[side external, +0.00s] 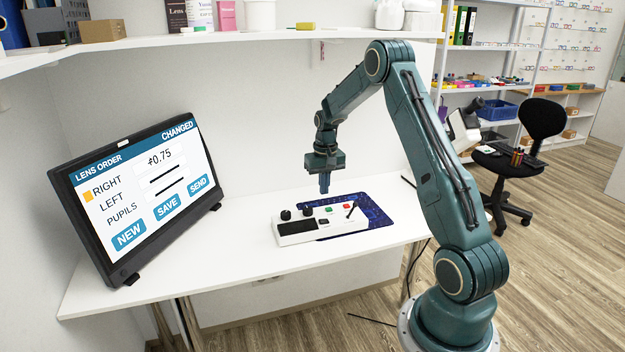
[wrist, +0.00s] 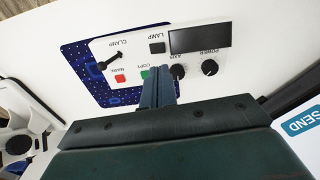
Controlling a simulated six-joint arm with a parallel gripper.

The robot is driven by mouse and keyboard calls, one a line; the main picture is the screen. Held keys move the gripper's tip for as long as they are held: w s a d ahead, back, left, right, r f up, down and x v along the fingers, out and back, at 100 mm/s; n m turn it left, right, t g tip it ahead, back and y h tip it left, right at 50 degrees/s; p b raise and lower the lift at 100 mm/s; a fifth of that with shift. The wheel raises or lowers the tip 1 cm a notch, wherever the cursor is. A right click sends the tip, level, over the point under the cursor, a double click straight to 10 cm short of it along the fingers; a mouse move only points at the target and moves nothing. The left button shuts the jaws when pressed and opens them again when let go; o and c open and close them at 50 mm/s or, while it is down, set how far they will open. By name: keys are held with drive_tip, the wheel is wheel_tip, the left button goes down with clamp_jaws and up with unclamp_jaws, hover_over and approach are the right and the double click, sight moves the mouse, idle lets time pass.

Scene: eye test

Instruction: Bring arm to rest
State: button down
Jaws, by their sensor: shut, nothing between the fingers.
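My gripper (side external: 324,188) is shut and empty, pointing down just above the white control box. In the wrist view its fingers (wrist: 158,75) lie together, in front of the box's edge near the green button. I cannot tell the exact gap to the box. The control box (side external: 325,236) has two black knobs, a dark panel, a lever and red, green and dark buttons.
A tilted monitor (side external: 150,195) stands at the desk's left, showing LENS ORDER, CHANGED and NEW, SAVE, SEND buttons. A shelf (side external: 230,41) with boxes hangs above the desk. The desk (side external: 225,265) is clear between monitor and control box. A black chair (side external: 543,120) stands behind at right.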

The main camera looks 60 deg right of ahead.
drive_tip(key=s+a+r+n+t, duration=0.1)
drive_tip(key=s+a+r+n, duration=0.1)
drive_tip(key=a+r, duration=0.75)
drive_tip(key=s+a+r+n+t, duration=0.1)
drive_tip(key=s+a+r+n, duration=0.1)
drive_tip(key=a+r, duration=0.8)
drive_tip(key=s+a+r+n+t, duration=0.1)
drive_tip(key=s+a+n+t, duration=0.2)
drive_tip(key=s+a, duration=1.1)
drive_tip(key=s+n, duration=0.1)
drive_tip(key=s, duration=0.2)
drive_tip(key=shift+s+a, duration=0.3)
drive_tip(key=shift+a, duration=0.05)
drive_tip(key=shift+r, duration=0.1)
